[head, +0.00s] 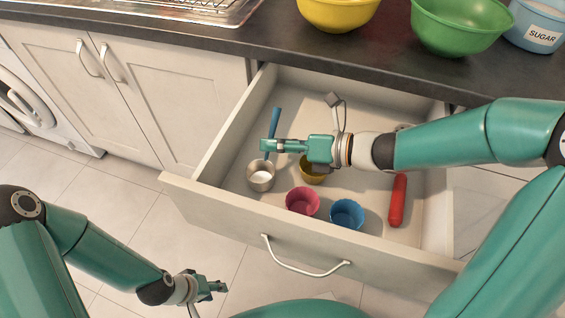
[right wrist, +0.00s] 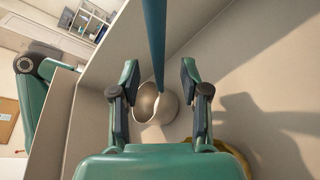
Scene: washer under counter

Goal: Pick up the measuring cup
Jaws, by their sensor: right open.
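The measuring cup (head: 261,177) has a metal bowl and a blue handle (head: 274,122) and lies in the open drawer's left part. My right gripper (head: 266,146) is above the drawer, over the handle's lower end, and hides part of it. In the right wrist view the cup (right wrist: 145,106) and its handle (right wrist: 156,45) show between the two fingers of my right gripper (right wrist: 158,82), which are apart and hold nothing. I cannot tell how far above the cup they are. My left gripper (head: 214,289) is low at the front, outside the drawer; its opening is unclear.
The open drawer (head: 215,208) also holds a pink cup (head: 302,201), a blue cup (head: 347,213), a yellow cup (head: 310,176) partly behind my right gripper, and a red object (head: 398,202). Bowls, such as the green one (head: 455,28), stand on the dark counter (head: 200,38) behind.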

